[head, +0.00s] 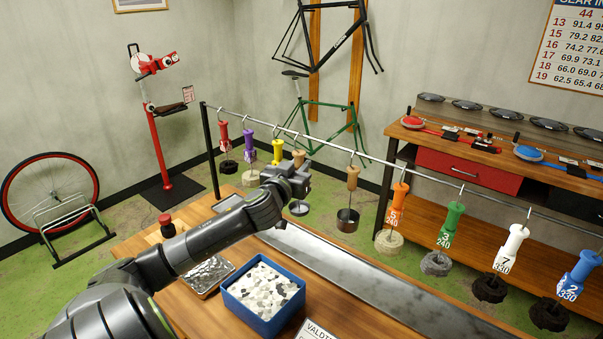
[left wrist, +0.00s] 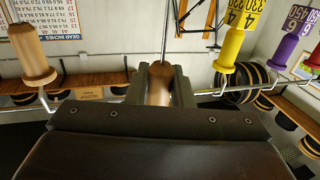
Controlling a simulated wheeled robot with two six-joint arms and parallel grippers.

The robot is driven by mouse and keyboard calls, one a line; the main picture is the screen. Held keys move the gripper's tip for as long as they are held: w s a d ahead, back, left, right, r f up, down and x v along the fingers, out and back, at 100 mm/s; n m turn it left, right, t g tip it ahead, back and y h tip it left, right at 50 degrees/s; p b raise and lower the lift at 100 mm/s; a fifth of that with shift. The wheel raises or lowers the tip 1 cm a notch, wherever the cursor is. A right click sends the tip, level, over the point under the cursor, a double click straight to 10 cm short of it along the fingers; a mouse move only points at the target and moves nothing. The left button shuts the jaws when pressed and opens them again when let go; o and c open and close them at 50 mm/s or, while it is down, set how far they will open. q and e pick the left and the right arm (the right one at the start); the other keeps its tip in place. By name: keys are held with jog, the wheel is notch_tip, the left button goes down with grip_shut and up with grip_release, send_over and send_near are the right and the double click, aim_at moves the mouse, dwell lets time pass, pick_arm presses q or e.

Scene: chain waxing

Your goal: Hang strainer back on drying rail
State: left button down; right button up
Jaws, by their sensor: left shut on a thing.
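My left gripper (head: 298,172) is shut on the wooden handle of the strainer (head: 298,157), just below the drying rail (head: 325,143). In the left wrist view the wooden handle (left wrist: 158,84) sits between the two fingers. A small round metal part (head: 299,208) shows below the gripper and looks like the strainer's bowl. The gripper hides most of the strainer. I cannot tell whether its hook is over the rail. My right gripper is not in view.
Numbered handles hang on both sides, including yellow (head: 277,152), purple (head: 250,148) and orange (head: 397,203). A blue bin (head: 236,297) and foil tray (head: 208,276) stand on the bench.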

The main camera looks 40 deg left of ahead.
pick_arm(q)
jog(key=shift+w+f+b, duration=0.35)
jog(key=shift+w+b, duration=0.05)
jog(key=shift+w, duration=0.45)
jog(key=shift+w+f+b, duration=0.3)
jog(key=shift+w+b, duration=0.15)
jog(key=shift+w, duration=0.35)
jog(key=shift+w+f+b, duration=0.35)
jog(key=shift+w+b, duration=0.05)
jog(key=shift+w, duration=0.45)
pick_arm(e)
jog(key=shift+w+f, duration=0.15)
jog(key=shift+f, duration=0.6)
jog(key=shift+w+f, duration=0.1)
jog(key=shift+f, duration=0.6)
pick_arm(q)
jog(key=c, duration=1.3)
grip_release()
jog(key=shift+o, duration=0.6)
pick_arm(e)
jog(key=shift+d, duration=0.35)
pick_arm(q)
jog(key=shift+o, duration=0.4)
